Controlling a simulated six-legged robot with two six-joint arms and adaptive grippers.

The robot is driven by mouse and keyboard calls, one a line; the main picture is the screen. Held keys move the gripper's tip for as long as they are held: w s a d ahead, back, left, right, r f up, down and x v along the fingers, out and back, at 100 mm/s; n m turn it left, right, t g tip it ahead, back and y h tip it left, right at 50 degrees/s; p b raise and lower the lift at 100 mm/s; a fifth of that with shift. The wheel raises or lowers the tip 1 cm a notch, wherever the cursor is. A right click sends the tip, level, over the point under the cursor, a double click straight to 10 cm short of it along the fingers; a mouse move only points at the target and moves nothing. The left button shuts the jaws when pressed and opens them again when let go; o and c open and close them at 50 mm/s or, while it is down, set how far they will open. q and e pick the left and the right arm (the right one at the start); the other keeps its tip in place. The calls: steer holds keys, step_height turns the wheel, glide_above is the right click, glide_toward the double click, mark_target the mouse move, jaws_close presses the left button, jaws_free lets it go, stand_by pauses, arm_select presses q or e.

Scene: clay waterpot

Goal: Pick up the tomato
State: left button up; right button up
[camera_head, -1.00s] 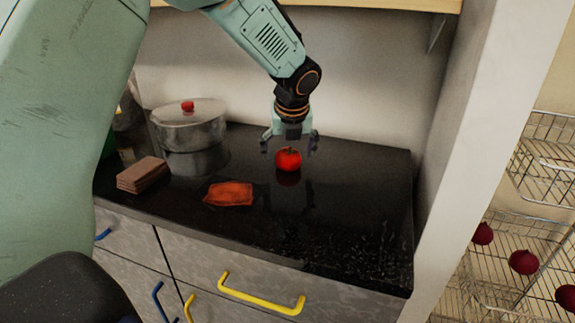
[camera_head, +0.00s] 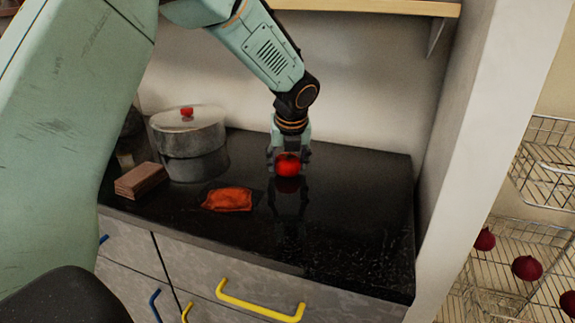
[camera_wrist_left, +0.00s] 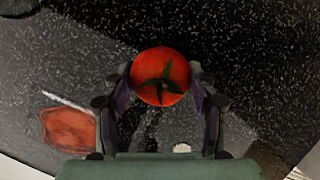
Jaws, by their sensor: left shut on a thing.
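A red tomato (camera_head: 287,165) is at the back middle of the black countertop. My left gripper (camera_head: 287,158) reaches down from above and is shut on the tomato, with a finger on each side of it. In the left wrist view the tomato (camera_wrist_left: 160,77) shows its green stem star, between the two fingers of my left gripper (camera_wrist_left: 160,85). I cannot tell whether the tomato still touches the counter. My right gripper is not in view.
A lidded metal pot (camera_head: 190,145), a brown block (camera_head: 140,180) and an orange-red packet (camera_head: 228,199) stand left of the tomato on the counter (camera_head: 350,220). A wooden shelf (camera_head: 370,7) hangs above. A wire rack (camera_head: 545,170) with dark red round items is at right.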

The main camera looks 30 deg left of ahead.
mark_target(288, 157)
arm_select(q)
steer(key=shift+w, duration=0.15)
steer(key=shift+c, duration=0.7)
step_height(288, 157, up, 10)
steer(key=p, duration=0.4)
steer(key=shift+p, duration=0.3)
